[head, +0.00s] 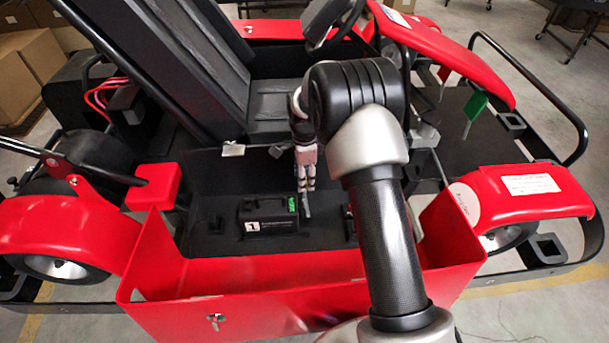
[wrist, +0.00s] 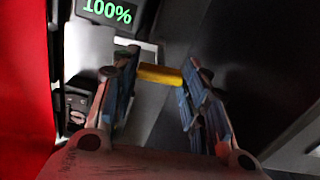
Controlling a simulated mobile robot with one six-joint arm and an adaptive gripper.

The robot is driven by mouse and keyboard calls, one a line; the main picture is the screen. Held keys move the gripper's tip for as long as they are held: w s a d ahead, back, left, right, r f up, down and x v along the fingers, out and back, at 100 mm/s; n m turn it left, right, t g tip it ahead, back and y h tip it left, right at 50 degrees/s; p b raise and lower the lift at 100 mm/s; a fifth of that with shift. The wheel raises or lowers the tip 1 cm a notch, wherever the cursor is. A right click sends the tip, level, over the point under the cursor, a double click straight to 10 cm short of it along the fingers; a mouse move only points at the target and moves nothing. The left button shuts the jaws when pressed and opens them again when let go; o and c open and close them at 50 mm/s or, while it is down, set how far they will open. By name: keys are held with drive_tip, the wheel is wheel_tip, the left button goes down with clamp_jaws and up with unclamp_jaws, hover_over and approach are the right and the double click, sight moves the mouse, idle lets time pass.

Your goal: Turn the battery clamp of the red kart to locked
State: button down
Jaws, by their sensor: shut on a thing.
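The battery (head: 268,217) is a black block with a white "1" label and a small green display, sitting in the black bay of the red kart (head: 220,305). In the wrist view its display (wrist: 108,11) reads 100%. The battery clamp (head: 306,203) shows as a thin grey lever standing beside the battery's right end. In the wrist view a yellow bar (wrist: 160,75) on this clamp spans between my fingers. My gripper (head: 306,187) points down at the lever and is shut on the yellow bar. The clamp's base is hard to make out in both views.
A red side panel (head: 460,235) rims the bay at the front and sides; it also fills the left edge of the wrist view (wrist: 22,90). The black seat (head: 270,100) rises behind the bay. Cardboard boxes (head: 35,55) stand at the far left.

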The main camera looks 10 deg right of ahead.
drive_tip(key=shift+m, duration=0.5)
drive_tip(key=c, duration=0.9)
unclamp_jaws()
drive_tip(key=shift+r, duration=0.1)
drive_tip(key=shift+r, duration=3.95)
